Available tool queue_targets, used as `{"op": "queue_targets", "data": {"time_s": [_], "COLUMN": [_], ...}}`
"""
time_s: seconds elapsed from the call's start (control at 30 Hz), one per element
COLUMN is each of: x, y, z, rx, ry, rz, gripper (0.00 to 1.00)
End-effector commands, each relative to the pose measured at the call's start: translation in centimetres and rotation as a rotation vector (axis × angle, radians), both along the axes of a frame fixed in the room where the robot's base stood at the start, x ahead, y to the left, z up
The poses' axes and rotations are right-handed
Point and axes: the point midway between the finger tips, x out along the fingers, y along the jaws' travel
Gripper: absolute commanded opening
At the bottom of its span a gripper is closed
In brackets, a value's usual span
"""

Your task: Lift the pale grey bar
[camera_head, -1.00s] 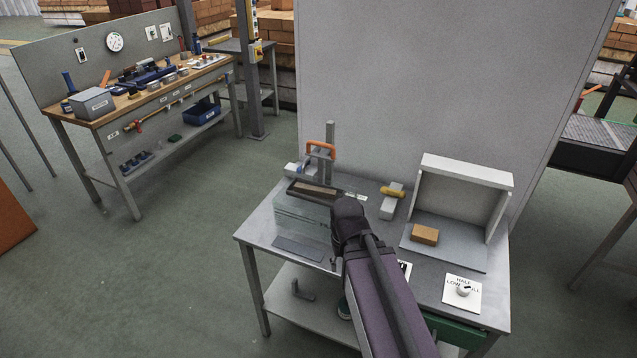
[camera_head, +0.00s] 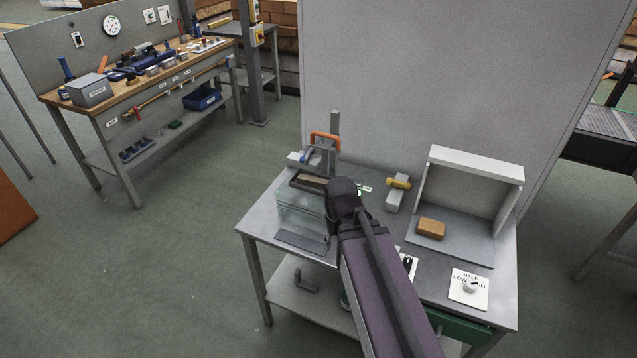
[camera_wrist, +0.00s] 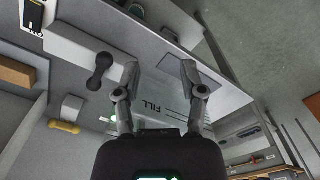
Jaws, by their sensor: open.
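A pale grey bar-shaped block (camera_head: 395,201) with a yellow roll-like piece (camera_head: 399,182) at its far end lies on the steel table, right of my wrist; I take it for the bar, but cannot be sure. In the wrist view the pale block (camera_wrist: 72,106) and yellow piece (camera_wrist: 63,127) lie at the left, apart from my fingers. My gripper (camera_wrist: 158,72) is open and empty, its fingers spread above a clear box marked FILL (camera_wrist: 160,98). In the head view my arm hides the fingers; the clear box (camera_head: 297,208) stands just left of my wrist.
An orange-handled fixture (camera_head: 325,139) with an upright post stands behind the clear box. An open grey hood (camera_head: 474,161) with a brown brick (camera_head: 431,229) is at the right. A white dial plate (camera_head: 469,289) lies at the front right. A tall grey panel (camera_head: 440,70) closes off the back.

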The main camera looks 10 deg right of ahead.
Motion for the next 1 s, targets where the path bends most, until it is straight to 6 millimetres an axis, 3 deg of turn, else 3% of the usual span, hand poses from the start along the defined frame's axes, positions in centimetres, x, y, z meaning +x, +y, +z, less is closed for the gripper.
{"op": "queue_targets", "data": {"time_s": [0.27,0.7,0.83,1.0], "x": [6.9,23.4,26.2,27.9], "y": [-0.5,-0.7,-0.8,-0.8], "z": [3.8,12.0,13.3,13.9], "rx": [0.000,0.001,0.001,0.001], "ry": [0.000,0.000,0.000,0.000], "rz": [0.215,0.804,0.923,1.001], "gripper": [0.53,0.53,0.53,0.53]}}
